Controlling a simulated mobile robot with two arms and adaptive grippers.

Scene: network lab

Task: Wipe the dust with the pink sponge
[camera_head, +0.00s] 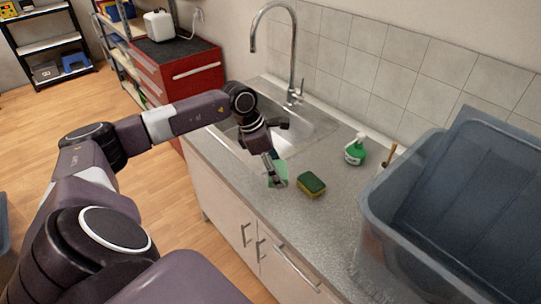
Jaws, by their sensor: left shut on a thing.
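My left gripper (273,176) reaches over the counter in front of the sink, pointing down. It is shut on a flat, light green thing (281,170), partly hidden by the fingers; I cannot tell exactly what it is, or whether it touches the counter. A sponge with a dark green top and yellow body (311,184) lies on the counter just right of the gripper. I see no pink sponge, and no dust can be made out on the grey speckled counter (262,198). My right gripper is not in view.
The sink (315,128) with a tall faucet (293,50) lies behind the gripper. A large blue-grey bin (395,240) fills the right. A red cabinet (185,70) stands beyond the counter's left end.

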